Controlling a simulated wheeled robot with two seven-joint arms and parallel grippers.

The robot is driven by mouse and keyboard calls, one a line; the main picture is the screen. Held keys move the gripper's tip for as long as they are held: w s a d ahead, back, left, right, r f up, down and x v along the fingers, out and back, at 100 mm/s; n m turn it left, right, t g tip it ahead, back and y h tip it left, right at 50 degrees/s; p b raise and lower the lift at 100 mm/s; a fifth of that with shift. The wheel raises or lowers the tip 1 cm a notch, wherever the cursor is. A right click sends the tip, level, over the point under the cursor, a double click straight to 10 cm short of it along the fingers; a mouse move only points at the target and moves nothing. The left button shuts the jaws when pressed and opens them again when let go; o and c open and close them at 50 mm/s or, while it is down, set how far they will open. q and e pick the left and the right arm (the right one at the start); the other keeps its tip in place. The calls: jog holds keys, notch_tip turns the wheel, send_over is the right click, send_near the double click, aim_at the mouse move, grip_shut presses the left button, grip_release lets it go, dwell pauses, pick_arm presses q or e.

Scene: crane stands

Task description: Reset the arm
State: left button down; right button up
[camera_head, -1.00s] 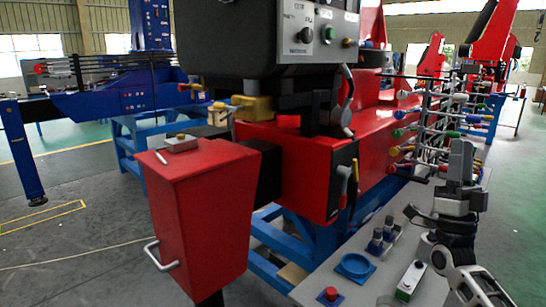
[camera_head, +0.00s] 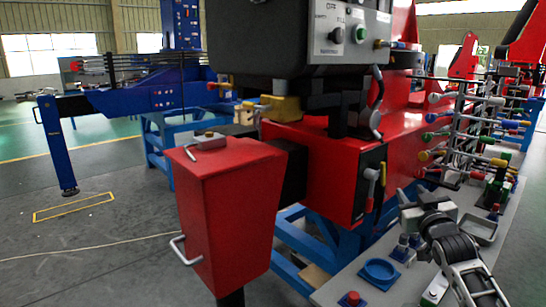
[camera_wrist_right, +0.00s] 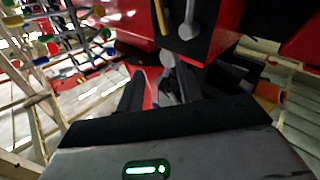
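My right arm comes in at the lower right of the head view. Its gripper (camera_head: 404,200) is raised above the grey bench, beside the red crane stand (camera_head: 320,170). In the right wrist view its two dark fingers (camera_wrist_right: 162,95) stand apart with nothing held between them. A grey lever (camera_wrist_right: 190,20) and a yellow lever on the black panel show beyond the fingers. In the head view, this black panel (camera_head: 373,172) with its levers is left of the gripper. My left arm and gripper are not in view.
The grey bench (camera_head: 340,285) carries a blue round dish (camera_head: 380,270), a red button (camera_head: 352,298) and blue-capped parts (camera_head: 402,247). A rack of coloured knobs (camera_head: 470,130) stands behind. A red box (camera_head: 225,210) is at the front. Open floor lies left, near a blue stand (camera_head: 140,95).

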jog(key=s+a+f+g, duration=0.1)
jog(key=s+a+f, duration=0.2)
jog(key=s+f, duration=0.2)
jog(key=s+a+f+n+g+y, duration=0.1)
jog(key=s+f, duration=0.4)
jog(key=f, duration=0.5)
jog(key=s+a+f+g+y, duration=0.1)
jog(key=s+a+f+g, duration=0.2)
jog(key=s+a+f, duration=0.2)
jog(key=shift+s+a+f+n, duration=0.15)
jog(key=shift+s+f, duration=0.05)
jog(key=shift+f, duration=0.45)
jog(key=shift+s+a+f+n, duration=0.15)
jog(key=shift+f, duration=0.45)
jog(key=s+a+f+g+y, duration=0.1)
jog(key=s+a+f, duration=0.3)
jog(key=s, duration=0.7)
jog(key=s+a+f+m+g, duration=0.1)
jog(key=s+a, duration=0.4)
jog(key=s, duration=0.7)
notch_tip(320, 180, down, 3)
jog(key=shift+r+g+y, duration=0.1)
jog(key=shift+g+y, duration=0.3)
jog(key=shift+g, duration=0.4)
